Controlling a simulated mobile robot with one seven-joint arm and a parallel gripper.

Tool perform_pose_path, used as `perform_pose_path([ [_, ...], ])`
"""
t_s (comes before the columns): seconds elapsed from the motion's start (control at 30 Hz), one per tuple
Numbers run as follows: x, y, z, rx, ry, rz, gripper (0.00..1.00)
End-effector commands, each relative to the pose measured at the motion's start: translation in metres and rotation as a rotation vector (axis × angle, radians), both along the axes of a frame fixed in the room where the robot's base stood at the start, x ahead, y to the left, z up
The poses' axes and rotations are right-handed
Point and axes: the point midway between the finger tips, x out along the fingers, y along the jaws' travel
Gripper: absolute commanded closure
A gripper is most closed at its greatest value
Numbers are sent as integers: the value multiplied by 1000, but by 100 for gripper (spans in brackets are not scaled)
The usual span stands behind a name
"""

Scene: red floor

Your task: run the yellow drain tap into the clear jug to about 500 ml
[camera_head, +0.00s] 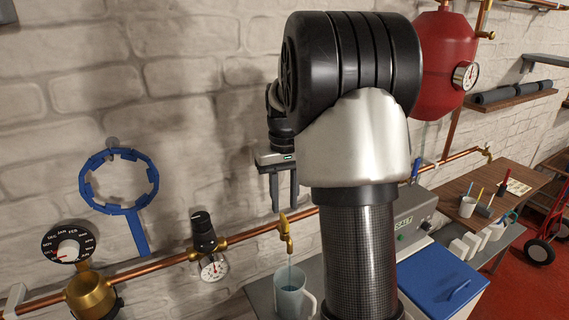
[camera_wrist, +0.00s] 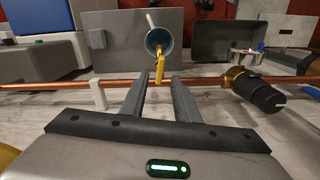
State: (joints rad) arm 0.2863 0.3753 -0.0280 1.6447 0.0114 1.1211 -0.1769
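The yellow drain tap (camera_head: 285,228) hangs from the copper pipe in the head view. A thin stream runs from its spout into the clear jug (camera_head: 291,297) below. The jug stands upright with its handle to the right; its fill level is not readable. My gripper (camera_head: 285,210) points down just above the tap, with its fingers apart and nothing held. In the wrist view, the yellow tap (camera_wrist: 160,66) shows between and just beyond the fingertips (camera_wrist: 159,76). The jug's round mouth (camera_wrist: 154,38) opens beyond it. I cannot tell whether a finger touches the tap.
The copper pipe (camera_head: 140,266) runs along the brick wall, with a black-knobbed valve (camera_head: 204,232) and gauge left of the tap. A blue ring wrench (camera_head: 136,230) hangs on the wall. A blue-lidded box (camera_head: 440,282) stands right of my arm.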

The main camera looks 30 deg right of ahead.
Motion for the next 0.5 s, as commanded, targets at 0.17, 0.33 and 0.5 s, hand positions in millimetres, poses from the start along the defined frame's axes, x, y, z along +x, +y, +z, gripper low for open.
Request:
perform_pose_path([
  [0.17, 1, 0, 48, -2, -6, 0, 72],
  [0.33, 1, 0, 87, -2, -5, 1, 72],
  [0.5, 1, 0, 114, -1, -3, 0, 72],
])
